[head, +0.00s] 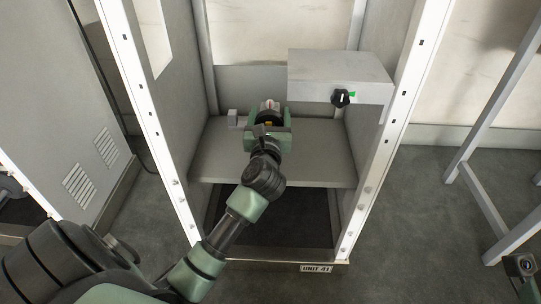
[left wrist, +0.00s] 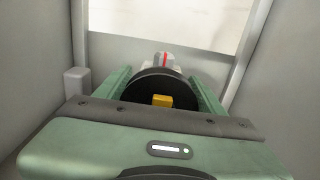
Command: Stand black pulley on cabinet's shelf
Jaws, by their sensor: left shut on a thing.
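The black pulley (left wrist: 150,86) is a dark round disc between the green fingers of my left gripper (left wrist: 162,92) in the left wrist view, standing upright on edge. A small yellow block shows in front of its face. In the head view my left gripper (head: 267,122) is shut on it inside the cabinet, over the back part of the grey shelf (head: 318,160). The gripper hides much of the pulley there. I cannot tell whether the pulley touches the shelf. My right gripper's fingers do not show.
A pale item with a red stripe (left wrist: 164,60) shows just behind the pulley. A small grey block (head: 233,118) is left of the gripper. White cabinet posts (head: 150,115) flank the opening. The shelf's front right is clear.

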